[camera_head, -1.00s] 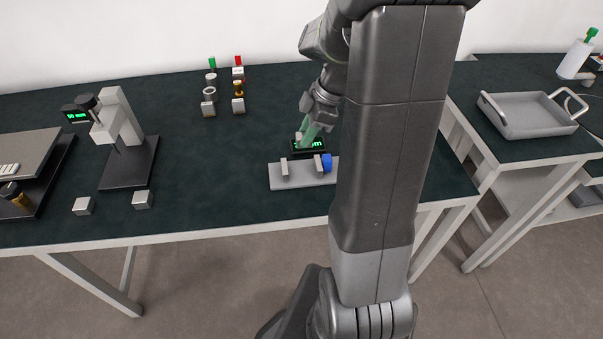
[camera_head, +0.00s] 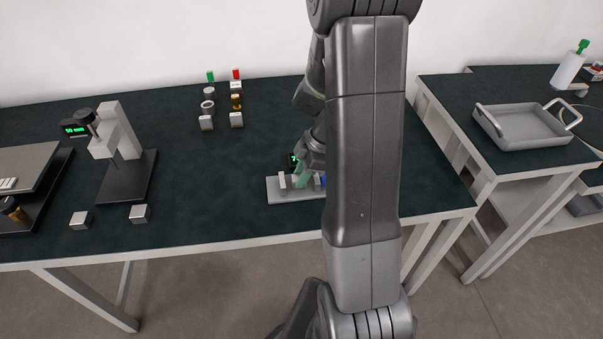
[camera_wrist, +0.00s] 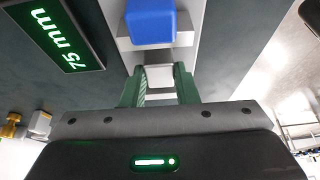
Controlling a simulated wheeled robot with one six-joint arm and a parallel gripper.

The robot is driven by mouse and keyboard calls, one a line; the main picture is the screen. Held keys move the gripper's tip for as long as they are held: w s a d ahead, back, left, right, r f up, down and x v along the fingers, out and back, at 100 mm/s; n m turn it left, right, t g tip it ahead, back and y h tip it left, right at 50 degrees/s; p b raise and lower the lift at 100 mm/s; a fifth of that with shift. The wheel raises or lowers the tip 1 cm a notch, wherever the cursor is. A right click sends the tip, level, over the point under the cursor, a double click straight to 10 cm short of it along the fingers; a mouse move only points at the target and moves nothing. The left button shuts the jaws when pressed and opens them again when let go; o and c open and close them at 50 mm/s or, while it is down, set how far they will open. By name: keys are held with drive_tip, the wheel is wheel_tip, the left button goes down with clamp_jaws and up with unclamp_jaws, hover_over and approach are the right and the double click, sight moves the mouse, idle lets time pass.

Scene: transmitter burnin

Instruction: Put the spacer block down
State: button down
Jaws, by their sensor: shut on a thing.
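My gripper (camera_head: 302,180) is down at the pale grey fixture (camera_head: 270,196) on the dark table, between its left upright (camera_head: 283,182) and its blue part (camera_head: 323,181). In the wrist view, the green fingers of my gripper (camera_wrist: 160,80) are shut on a small grey block, the spacer block (camera_wrist: 160,73). It is low over the fixture plate; whether it touches the plate is hard to tell. The blue part (camera_wrist: 151,22) lies just beyond it in the wrist view. My arm hides the fixture's right end in the head view.
A display reading 75 mm (camera_wrist: 55,35) stands beside the fixture. Two loose grey cubes (camera_head: 140,213) lie near the table's front edge by a press-like stand (camera_head: 122,140). Several small parts (camera_head: 208,106) stand at the back. A grey tray (camera_head: 520,128) is on the right table.

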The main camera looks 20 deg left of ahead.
drive_tip(key=shift+f, duration=0.1)
drive_tip(key=c, duration=1.1)
unclamp_jaws()
drive_tip(key=shift+r, duration=0.3)
drive_tip(key=v, duration=1.1)
drive_tip(key=shift+w+d+r, duration=0.1)
drive_tip(key=shift+r, duration=0.25)
